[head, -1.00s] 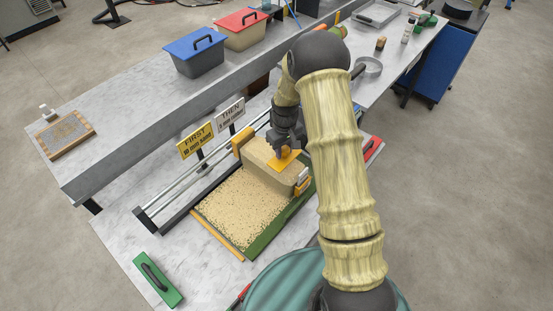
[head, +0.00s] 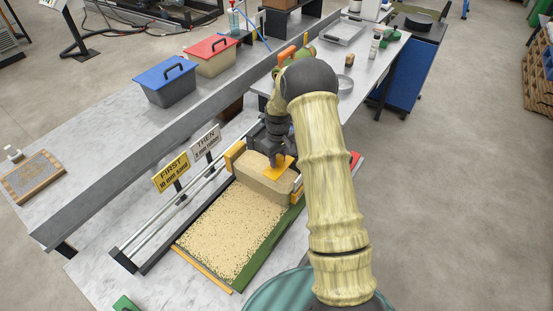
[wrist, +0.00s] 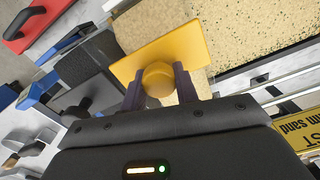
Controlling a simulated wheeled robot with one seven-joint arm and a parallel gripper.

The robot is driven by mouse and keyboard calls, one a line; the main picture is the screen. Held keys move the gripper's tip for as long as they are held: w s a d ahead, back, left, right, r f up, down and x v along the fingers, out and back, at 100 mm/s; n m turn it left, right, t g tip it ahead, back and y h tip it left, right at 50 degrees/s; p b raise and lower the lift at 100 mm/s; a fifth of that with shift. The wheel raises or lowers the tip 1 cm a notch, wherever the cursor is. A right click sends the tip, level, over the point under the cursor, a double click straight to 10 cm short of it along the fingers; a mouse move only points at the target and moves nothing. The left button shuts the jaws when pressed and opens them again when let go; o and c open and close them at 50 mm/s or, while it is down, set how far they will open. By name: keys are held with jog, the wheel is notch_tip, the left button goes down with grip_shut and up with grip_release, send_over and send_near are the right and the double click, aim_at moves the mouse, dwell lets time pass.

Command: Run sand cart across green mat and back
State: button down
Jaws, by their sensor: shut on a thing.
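The sand cart (head: 262,187), a beige sand-filled box with yellow-orange end parts, sits across the far part of the green mat (head: 268,250). A speckled layer of sand (head: 230,230) covers most of the mat on the near side of the cart; green shows along its right edge. My gripper (head: 277,158) is over the cart, shut on its yellow handle. In the wrist view, the fingers (wrist: 160,85) close on the round yellow knob of the handle plate (wrist: 185,48). My arm hides what lies right of the cart.
Silver rails (head: 175,212) run along the mat's left side. A yellow sign (head: 171,174) reads FIRST 10 mm sand; a white THEN sign (head: 206,144) stands beyond it. Blue-lidded (head: 165,82) and red-lidded (head: 212,54) bins stand on the back bench. A green-topped tool (head: 125,304) lies near left.

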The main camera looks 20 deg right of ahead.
jog(key=shift+w+d+r, duration=0.15)
jog(key=shift+w, duration=0.05)
jog(key=c, duration=1.1)
grip_release()
jog(key=shift+d, duration=0.1)
jog(key=shift+o, duration=0.2)
notch_tip(320, 180, up, 17)
jog(key=b, duration=0.3)
jog(key=shift+b, duration=0.4)
jog(key=shift+r, duration=0.1)
